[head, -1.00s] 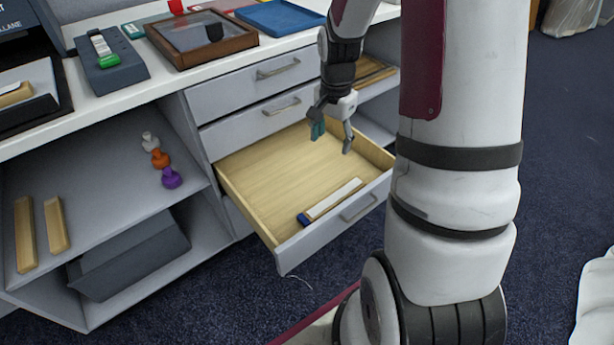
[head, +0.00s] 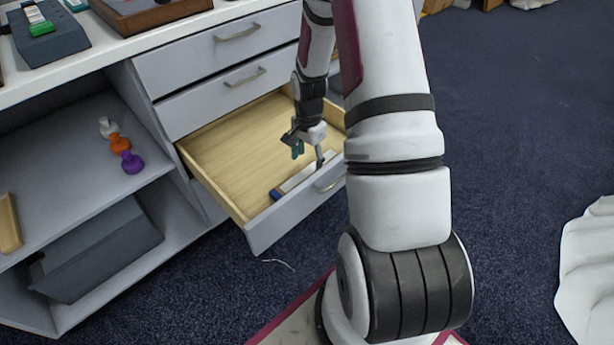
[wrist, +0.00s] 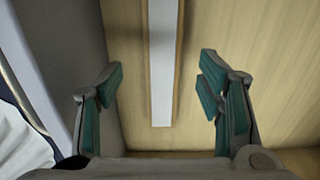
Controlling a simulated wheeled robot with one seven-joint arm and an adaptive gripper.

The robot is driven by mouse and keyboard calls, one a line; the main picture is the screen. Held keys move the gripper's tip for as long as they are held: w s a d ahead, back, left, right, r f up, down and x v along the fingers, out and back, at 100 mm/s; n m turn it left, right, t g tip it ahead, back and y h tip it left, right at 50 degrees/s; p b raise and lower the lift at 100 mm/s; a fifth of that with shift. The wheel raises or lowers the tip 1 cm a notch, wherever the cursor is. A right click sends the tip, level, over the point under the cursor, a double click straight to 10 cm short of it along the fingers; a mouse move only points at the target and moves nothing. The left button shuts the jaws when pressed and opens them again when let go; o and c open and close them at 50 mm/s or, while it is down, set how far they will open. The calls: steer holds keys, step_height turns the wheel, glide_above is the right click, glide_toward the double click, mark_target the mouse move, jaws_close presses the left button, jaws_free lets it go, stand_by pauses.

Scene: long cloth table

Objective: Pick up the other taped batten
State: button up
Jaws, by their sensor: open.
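A long batten (head: 292,183) with a white top, wooden edges and a blue end lies on the floor of the open drawer, near its front panel. In the wrist view the batten (wrist: 161,50) runs up the middle, its near end showing; its blue end is out of view there. My gripper (head: 309,157) is open and empty above the batten in the drawer. In the wrist view its teal-padded fingers (wrist: 157,92) stand apart on either side of the batten, not touching it.
The drawer's front panel (head: 290,215) stands close to my gripper; bare drawer floor (head: 225,150) lies to the left. Closed drawers (head: 230,90) are above. A shelf at left holds white, orange and purple knobbed pieces (head: 120,143) and a wooden strip (head: 9,222).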

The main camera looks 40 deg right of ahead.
mark_target(307, 172)
steer(key=shift+w+f+b, duration=0.15)
steer(key=shift+f+b, duration=1.15)
steer(key=shift+f, duration=1.35)
steer(key=shift+c, duration=0.2)
steer(key=c, duration=1.3)
